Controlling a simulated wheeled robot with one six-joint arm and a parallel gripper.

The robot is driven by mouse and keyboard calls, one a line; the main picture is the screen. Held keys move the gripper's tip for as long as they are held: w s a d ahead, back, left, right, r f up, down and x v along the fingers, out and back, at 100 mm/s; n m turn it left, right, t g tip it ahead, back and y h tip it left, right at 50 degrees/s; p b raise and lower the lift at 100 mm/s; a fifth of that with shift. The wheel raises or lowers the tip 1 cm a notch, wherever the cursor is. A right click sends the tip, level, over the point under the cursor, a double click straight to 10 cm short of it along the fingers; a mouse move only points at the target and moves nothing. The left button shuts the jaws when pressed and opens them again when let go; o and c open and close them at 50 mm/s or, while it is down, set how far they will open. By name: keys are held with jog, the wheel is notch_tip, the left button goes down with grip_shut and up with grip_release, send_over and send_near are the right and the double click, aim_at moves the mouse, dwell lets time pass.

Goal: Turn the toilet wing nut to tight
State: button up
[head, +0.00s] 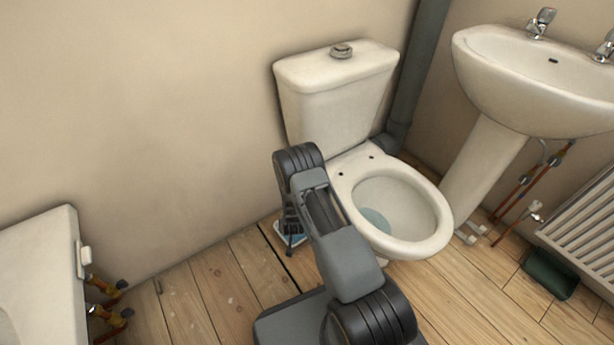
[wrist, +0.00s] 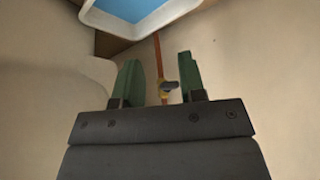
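The toilet (head: 340,110) stands against the wall in the head view, and my arm reaches down along its left side. My gripper (wrist: 158,60) shows in the wrist view with its two green fingers apart. Between and beyond them is a small dark grey piece (wrist: 170,86) by a yellowish fitting on a thin orange pipe (wrist: 157,50). This piece may be the wing nut, but it is too small to be sure. It appears nearer the right finger, and I cannot tell whether they touch. In the head view my arm hides this spot.
A blue tray with a pale rim (wrist: 130,8) fills the top of the wrist view; it also shows on the floor in the head view (head: 281,236). A basin (head: 500,80) and radiator (head: 590,235) stand right. Wooden floor left of my arm is mostly clear.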

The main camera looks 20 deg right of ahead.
jog(key=w+d+f+m+t+h, duration=0.1)
jog(key=w+d+f+t+h, duration=0.25)
jog(key=d+f+t, duration=0.2)
notch_tip(320, 180, up, 11)
jog(key=m+t+h, duration=0.2)
jog(key=t+h, duration=0.4)
jog(key=t, duration=0.2)
jog(key=b+x, duration=0.1)
jog(key=x, duration=0.3)
jog(key=b+x, duration=0.2)
jog(key=x, duration=0.3)
jog(key=s+d+r+b+x, duration=0.1)
jog(key=x, duration=0.3)
jog(key=shift+w+b, duration=0.15)
jog(key=shift+b, duration=0.2)
grip_shut()
